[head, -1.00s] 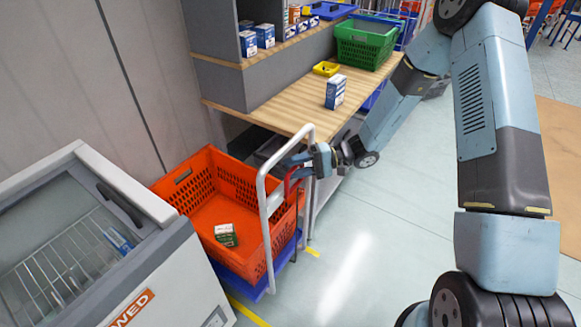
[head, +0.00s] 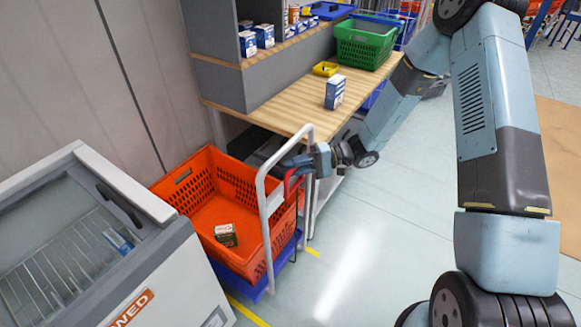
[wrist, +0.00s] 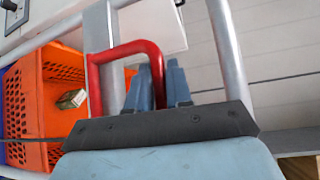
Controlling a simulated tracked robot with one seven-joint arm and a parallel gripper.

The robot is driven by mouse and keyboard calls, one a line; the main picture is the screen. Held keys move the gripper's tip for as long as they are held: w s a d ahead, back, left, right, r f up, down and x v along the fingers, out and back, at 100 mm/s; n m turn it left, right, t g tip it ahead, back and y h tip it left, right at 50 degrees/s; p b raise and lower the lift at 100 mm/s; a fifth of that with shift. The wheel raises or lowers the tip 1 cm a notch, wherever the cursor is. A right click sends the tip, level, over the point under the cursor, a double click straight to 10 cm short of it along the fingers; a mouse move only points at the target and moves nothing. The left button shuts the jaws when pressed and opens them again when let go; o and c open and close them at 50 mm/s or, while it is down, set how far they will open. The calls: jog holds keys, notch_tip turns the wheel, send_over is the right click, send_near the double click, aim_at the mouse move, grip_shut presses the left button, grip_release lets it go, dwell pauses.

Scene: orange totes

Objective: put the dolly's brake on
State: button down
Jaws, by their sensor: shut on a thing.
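The dolly (head: 263,215) has a white tubular push handle and a blue deck, and stands beside the workbench. A red bent lever (head: 287,182), apparently the brake lever, sits at its push handle. In the wrist view the red lever (wrist: 120,50) forms a hooped bar beside the grey handle tube. My gripper (head: 297,164) reaches in from the right at the push handle. In the wrist view my gripper (wrist: 162,88) has its two blue fingers on either side of the red bar, shut on it. The lever's lower end and pivot are hidden.
An orange tote (head: 225,190) with a small box (head: 226,235) rests on the dolly. A chest freezer (head: 150,260) stands close at left. The workbench (head: 285,105) is behind, holding a blue-white box (head: 335,92) and a green crate (head: 365,43).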

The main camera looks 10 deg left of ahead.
jog(key=shift+a+f, duration=0.1)
jog(key=shift+a, duration=0.25)
jog(key=shift+d, duration=0.4)
jog(key=s+d+f+n+g+y, duration=0.3)
jog(key=d+f+n+g, duration=0.3)
jog(key=n+g, duration=0.5)
jog(key=d+n, duration=0.1)
jog(key=n, duration=0.4)
jog(key=shift+d+f+y, duration=0.2)
jog(key=shift+f+y, duration=0.1)
jog(key=shift+f, duration=0.1)
jog(key=shift+s+f, duration=0.1)
jog(key=shift+f, duration=0.2)
jog(key=c, duration=1.1)
grip_release()
jog(key=shift+r, duration=0.1)
